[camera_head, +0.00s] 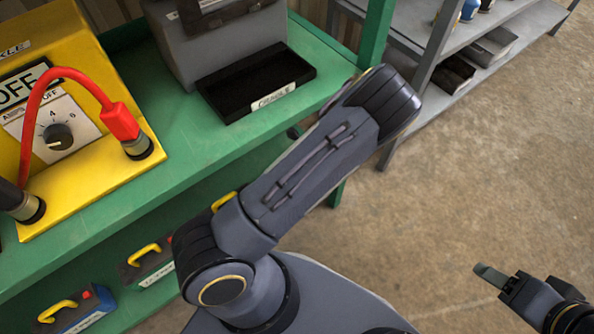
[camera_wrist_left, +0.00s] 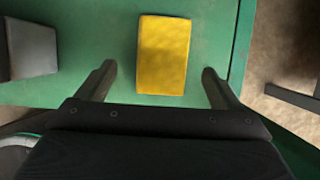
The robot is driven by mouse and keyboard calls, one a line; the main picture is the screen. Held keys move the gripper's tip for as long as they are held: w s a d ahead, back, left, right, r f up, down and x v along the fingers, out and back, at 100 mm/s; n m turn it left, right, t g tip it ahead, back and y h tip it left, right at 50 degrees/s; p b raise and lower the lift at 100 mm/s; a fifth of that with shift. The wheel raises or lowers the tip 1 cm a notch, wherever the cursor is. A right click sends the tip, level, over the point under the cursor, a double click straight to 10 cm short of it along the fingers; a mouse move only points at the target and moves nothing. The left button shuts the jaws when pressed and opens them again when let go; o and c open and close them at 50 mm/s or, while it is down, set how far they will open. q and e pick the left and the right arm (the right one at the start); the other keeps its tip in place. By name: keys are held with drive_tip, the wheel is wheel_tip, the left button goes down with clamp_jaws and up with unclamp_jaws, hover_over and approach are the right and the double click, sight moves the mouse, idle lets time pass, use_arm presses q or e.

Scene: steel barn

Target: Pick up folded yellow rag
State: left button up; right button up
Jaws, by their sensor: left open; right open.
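The folded yellow rag (camera_wrist_left: 163,55) lies flat on the green bench top (camera_wrist_left: 95,40) in the left wrist view. It is not visible in the head view. My left gripper (camera_wrist_left: 159,78) is open, one finger on each side of the rag with clear gaps. The rag's near end lies between the fingertips, and the jaws hold nothing. In the head view my left arm hides most of this gripper. My right gripper (camera_head: 490,273) is open and empty at the lower right, over the floor, away from the bench.
A yellow box with a dial (camera_head: 65,135) and red cable stands on the bench. A grey machine with a black cradle tray (camera_head: 262,85) stands behind. A grey metal shelf (camera_head: 480,40) is at the upper right. Open concrete floor (camera_head: 480,180) lies right of the bench.

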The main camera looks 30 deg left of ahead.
use_arm(q)
drive_tip(key=b+x, duration=0.2)
drive_tip(key=x, duration=0.3)
drive_tip(key=shift+w+d+f+b, duration=0.1)
drive_tip(key=shift+d+f+b, duration=0.05)
drive_tip(key=shift+b, duration=0.2)
drive_tip(key=shift+w+f, duration=0.1)
drive_tip(key=shift+f, duration=0.1)
drive_tip(key=shift+f, duration=0.15)
drive_tip(key=c, duration=1.1)
